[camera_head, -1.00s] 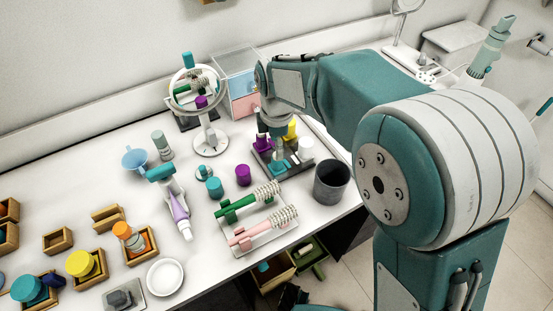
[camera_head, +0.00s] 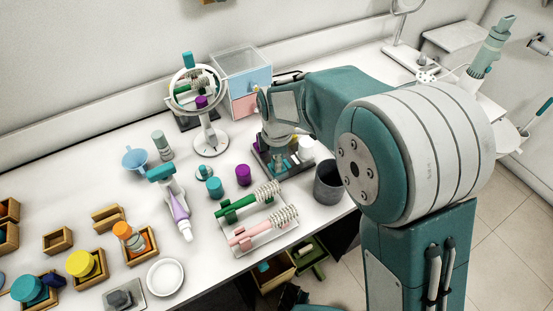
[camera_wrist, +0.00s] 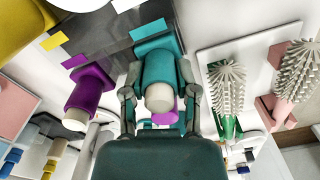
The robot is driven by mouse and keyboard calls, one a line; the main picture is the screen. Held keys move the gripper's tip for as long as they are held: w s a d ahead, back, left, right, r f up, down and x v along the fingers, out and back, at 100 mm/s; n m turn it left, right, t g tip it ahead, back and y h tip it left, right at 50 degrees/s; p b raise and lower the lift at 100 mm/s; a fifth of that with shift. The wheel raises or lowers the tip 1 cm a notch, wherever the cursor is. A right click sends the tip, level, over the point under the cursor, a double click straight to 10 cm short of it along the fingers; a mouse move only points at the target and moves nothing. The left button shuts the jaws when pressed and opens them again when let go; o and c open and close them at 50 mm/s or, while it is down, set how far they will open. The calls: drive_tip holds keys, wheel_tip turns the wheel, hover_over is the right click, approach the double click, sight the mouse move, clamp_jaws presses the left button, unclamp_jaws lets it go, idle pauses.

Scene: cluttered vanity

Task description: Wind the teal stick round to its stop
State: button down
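The teal stick (camera_wrist: 158,68) stands in the dark tray (camera_head: 290,171), its pale cream tip showing in the wrist view. My gripper (camera_wrist: 160,82) has a finger on each side of its teal body, and both appear to press against it. A purple stick (camera_wrist: 88,92) with a cream tip stands to the left in the wrist view.
A purple cap (camera_head: 243,174) and a teal cap (camera_head: 214,188) stand left of the tray. Green and pink brushes (camera_head: 265,235) lie in front. A dark cup (camera_head: 328,184) stands right. The round mirror (camera_head: 208,130) and drawer box (camera_head: 245,80) stand behind.

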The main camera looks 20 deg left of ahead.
drive_tip(key=shift+f, duration=0.1)
drive_tip(key=m, duration=0.6)
drive_tip(key=shift+m, duration=0.4)
drive_tip(key=m, duration=1.2)
drive_tip(key=shift+m, duration=0.3)
drive_tip(key=m, duration=0.5)
drive_tip(key=shift+d+m, duration=0.1)
drive_tip(key=shift+m, duration=0.3)
drive_tip(key=shift+c, duration=1.8)
unclamp_jaws()
